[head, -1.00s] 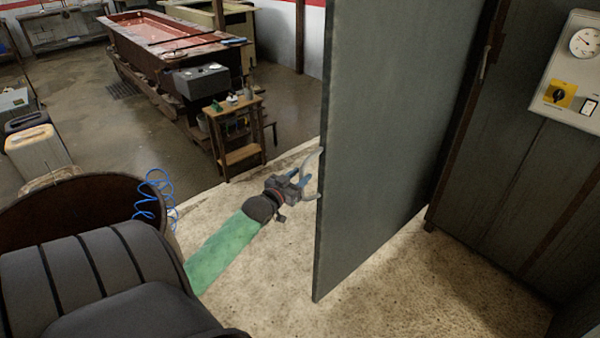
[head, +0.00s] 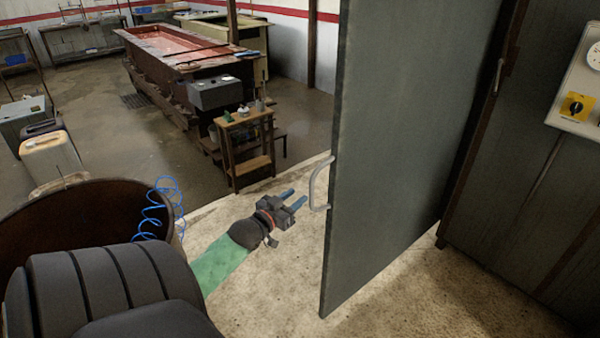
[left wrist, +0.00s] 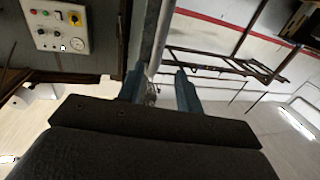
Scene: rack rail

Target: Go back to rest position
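My left gripper (head: 293,200) is in the head view, left of the grey door (head: 385,150). Its two blue fingers are spread apart with nothing between them. The fingers point at the door's pale curved handle (head: 318,186) and are a short gap away from it. In the left wrist view the two fingers (left wrist: 157,82) stand apart. The door stands open, with its near edge toward me. My right gripper is in neither view.
A control panel (head: 577,105) is on the dark wall at the right. A small wooden stand (head: 245,150) with bottles is beyond the gripper, before a long red-topped tank (head: 165,50). Pale floor (head: 270,275) lies clear beside the door.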

